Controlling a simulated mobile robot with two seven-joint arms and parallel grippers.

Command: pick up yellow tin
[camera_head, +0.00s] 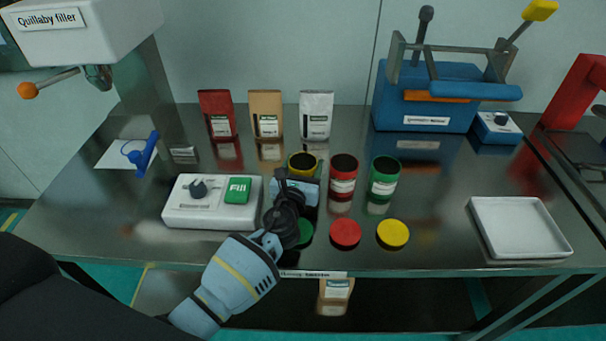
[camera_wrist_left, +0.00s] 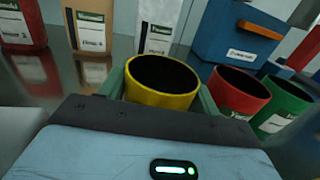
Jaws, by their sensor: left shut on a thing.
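The yellow tin (camera_head: 303,161) is an open cylinder with a dark inside. In the head view it stands behind my left gripper (camera_head: 293,184), which hides most of its body. In the left wrist view the yellow tin (camera_wrist_left: 162,80) sits between the two fingers of my left gripper (camera_wrist_left: 160,95), and the gripper is shut on it. Its rim faces up. Whether its base touches the table cannot be told. My right gripper does not show.
A red tin (camera_head: 343,177) and a green tin (camera_head: 384,178) stand close on the right. Red (camera_head: 345,233), yellow (camera_head: 392,234) and green (camera_head: 305,232) lids lie in front. The filler control box (camera_head: 212,218) is left. Three bags stand behind. A white tray (camera_head: 480,203) lies right.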

